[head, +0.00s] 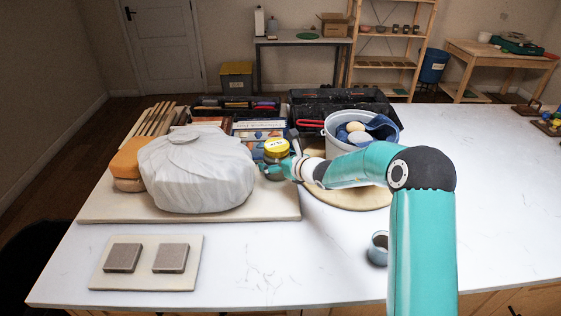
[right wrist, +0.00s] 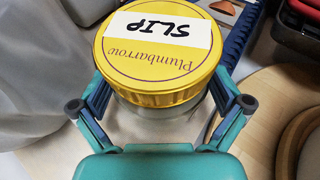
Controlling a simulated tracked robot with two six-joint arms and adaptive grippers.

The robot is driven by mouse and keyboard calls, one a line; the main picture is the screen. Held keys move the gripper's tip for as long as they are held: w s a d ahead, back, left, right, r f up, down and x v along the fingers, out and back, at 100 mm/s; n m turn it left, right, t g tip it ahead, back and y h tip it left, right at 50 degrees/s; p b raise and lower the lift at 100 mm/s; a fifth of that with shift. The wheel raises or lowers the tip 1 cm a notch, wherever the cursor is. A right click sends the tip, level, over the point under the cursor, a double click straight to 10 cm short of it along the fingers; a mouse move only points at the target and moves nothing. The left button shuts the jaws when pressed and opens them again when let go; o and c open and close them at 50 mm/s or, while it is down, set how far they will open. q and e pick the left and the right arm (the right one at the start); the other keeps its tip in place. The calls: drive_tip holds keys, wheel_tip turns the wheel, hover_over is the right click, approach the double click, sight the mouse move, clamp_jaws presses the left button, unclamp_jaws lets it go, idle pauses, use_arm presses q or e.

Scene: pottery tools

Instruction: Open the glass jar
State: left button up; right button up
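The glass jar (right wrist: 160,122) has a yellow screw lid (head: 277,146) with a white "SLIP" label. The lid is on, and its printed top fills the upper middle of the right wrist view (right wrist: 150,72). In the head view the jar stands just right of the grey wrapped bundle. My right gripper (head: 275,171) is at the jar, with one finger on each side of the glass below the lid, as the right wrist view (right wrist: 162,98) shows. The fingertips are partly hidden by the lid, so I cannot tell whether they press on the glass. My left gripper is out of view.
The grey wrapped bundle (head: 196,172) stands close on the jar's left. Toolboxes (head: 345,103) lie behind. A small cup (head: 378,250) stands in front. The front middle of the table is clear.

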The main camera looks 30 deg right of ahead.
sight(277, 144)
drive_tip(key=c, duration=1.6)
drive_tip(key=shift+r, duration=0.15)
drive_tip(key=shift+c, duration=0.2)
drive_tip(key=shift+r, duration=0.1)
drive_tip(key=shift+w+r, duration=0.1)
drive_tip(key=shift+r, duration=0.6)
wheel_tip(277, 144, up, 7)
drive_tip(key=shift+f+p, duration=0.1)
drive_tip(key=shift+p, duration=0.8)
wheel_tip(277, 144, up, 12)
drive_tip(key=p, duration=0.4)
drive_tip(key=shift+d+f+p, duration=0.15)
drive_tip(key=shift+f+p, duration=0.05)
drive_tip(key=shift+p, duration=0.15)
